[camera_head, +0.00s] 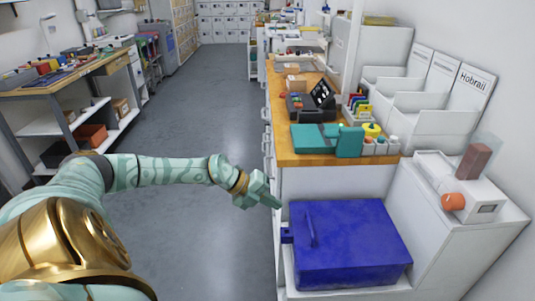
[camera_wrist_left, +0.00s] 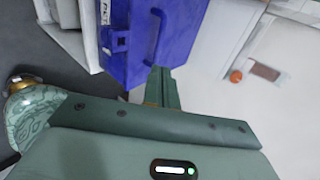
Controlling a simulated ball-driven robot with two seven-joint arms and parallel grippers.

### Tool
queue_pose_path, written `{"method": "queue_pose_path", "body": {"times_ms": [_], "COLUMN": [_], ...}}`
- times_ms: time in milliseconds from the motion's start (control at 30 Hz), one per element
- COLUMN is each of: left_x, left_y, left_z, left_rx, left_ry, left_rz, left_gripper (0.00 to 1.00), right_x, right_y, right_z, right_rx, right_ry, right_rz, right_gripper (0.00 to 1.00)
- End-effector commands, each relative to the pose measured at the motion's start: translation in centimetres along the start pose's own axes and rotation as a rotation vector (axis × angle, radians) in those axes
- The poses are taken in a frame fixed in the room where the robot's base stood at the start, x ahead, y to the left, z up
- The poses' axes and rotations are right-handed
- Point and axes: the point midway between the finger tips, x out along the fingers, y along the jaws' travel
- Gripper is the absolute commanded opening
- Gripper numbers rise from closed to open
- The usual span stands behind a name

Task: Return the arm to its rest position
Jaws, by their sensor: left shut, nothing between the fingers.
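My left gripper (camera_head: 270,198) is at the end of my pale green patterned arm, stretched out from the left. It is shut and empty, just left of the wooden counter's end and above the left edge of a blue lidded box (camera_head: 350,240). In the left wrist view the gripper's green fingers (camera_wrist_left: 162,86) point toward the blue box (camera_wrist_left: 170,35), which has a handle and a latch. I cannot tell from the views whether the fingers touch the box. My right gripper is not in view.
The wooden counter (camera_head: 287,150) holds a teal case (camera_head: 315,138) and small items. White bins (camera_head: 425,120) line the right wall. An orange object (camera_head: 453,201) sits on a white ledge. A workbench (camera_head: 70,85) stands left. The grey floor (camera_head: 205,100) between is clear.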

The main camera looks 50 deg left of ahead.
Motion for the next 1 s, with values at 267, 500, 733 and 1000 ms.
{"method": "queue_pose_path", "body": {"times_ms": [267, 500, 733, 1000], "left_x": [-1.4, -1.5, -1.1, 3.3], "left_y": [0.4, 0.1, 6.4, 26.2], "left_z": [0.0, 1.5, 9.7, 3.1], "left_rx": [0.0, 0.014, -0.324, -0.903], "left_ry": [0.001, -0.07, -0.459, -0.744], "left_rz": [0.0, -0.023, -0.149, -0.037], "left_gripper": [0.0, 0.0, 0.0, 0.0], "right_x": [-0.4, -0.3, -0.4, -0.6], "right_y": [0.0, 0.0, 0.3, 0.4], "right_z": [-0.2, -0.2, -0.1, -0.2], "right_rx": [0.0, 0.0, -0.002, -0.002], "right_ry": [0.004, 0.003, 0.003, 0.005], "right_rz": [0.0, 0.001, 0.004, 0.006], "right_gripper": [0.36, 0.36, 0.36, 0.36]}}
